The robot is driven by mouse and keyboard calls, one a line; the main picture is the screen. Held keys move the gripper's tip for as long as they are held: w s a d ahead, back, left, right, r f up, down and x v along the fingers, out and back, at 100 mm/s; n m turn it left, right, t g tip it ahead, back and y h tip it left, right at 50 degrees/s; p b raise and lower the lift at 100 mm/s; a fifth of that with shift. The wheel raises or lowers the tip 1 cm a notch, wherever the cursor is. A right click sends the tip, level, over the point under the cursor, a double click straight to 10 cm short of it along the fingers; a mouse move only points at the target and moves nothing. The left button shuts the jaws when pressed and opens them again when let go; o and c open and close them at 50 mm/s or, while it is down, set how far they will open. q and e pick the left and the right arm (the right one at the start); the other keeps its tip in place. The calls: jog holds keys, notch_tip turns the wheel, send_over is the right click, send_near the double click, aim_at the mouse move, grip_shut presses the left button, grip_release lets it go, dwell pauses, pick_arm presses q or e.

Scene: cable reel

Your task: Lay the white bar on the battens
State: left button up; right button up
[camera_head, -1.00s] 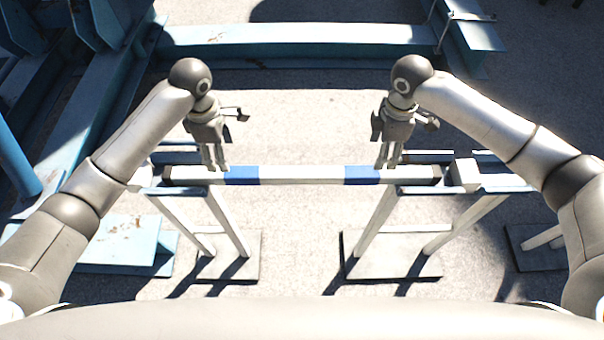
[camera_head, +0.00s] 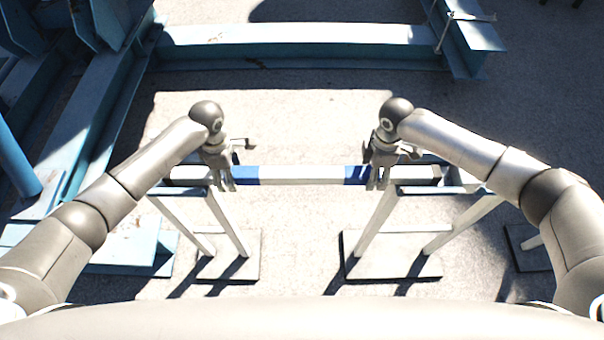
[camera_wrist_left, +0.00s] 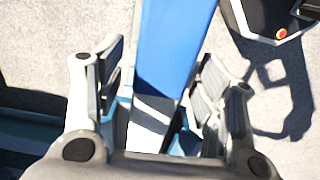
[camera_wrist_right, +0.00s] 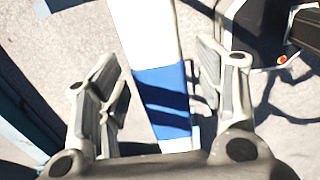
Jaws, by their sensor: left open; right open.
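The white bar (camera_head: 302,175) has two blue bands and dark ends. It lies level across two trestles, left (camera_head: 228,222) and right (camera_head: 377,222). My left gripper (camera_head: 227,186) is open, its fingers on either side of the bar at the left blue band (camera_wrist_left: 172,45). My right gripper (camera_head: 377,184) is open, its fingers on either side of the bar by the right blue band (camera_wrist_right: 162,95). In both wrist views the bar runs between the spread fingers, with gaps showing. I cannot tell which pieces are the battens.
The trestles stand on flat floor plates, left (camera_head: 226,262) and right (camera_head: 390,262). A long light-blue beam (camera_head: 300,36) crosses the back, and blue steelwork (camera_head: 65,135) fills the left. The pale floor between the trestles is clear.

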pick_arm(q)
jog(key=shift+f, duration=0.25)
pick_arm(e)
jog(key=shift+f, duration=0.25)
pick_arm(q)
grip_shut()
pick_arm(e)
grip_shut()
pick_arm(q)
jog(key=shift+r, duration=0.1)
pick_arm(e)
jog(key=shift+r, duration=0.1)
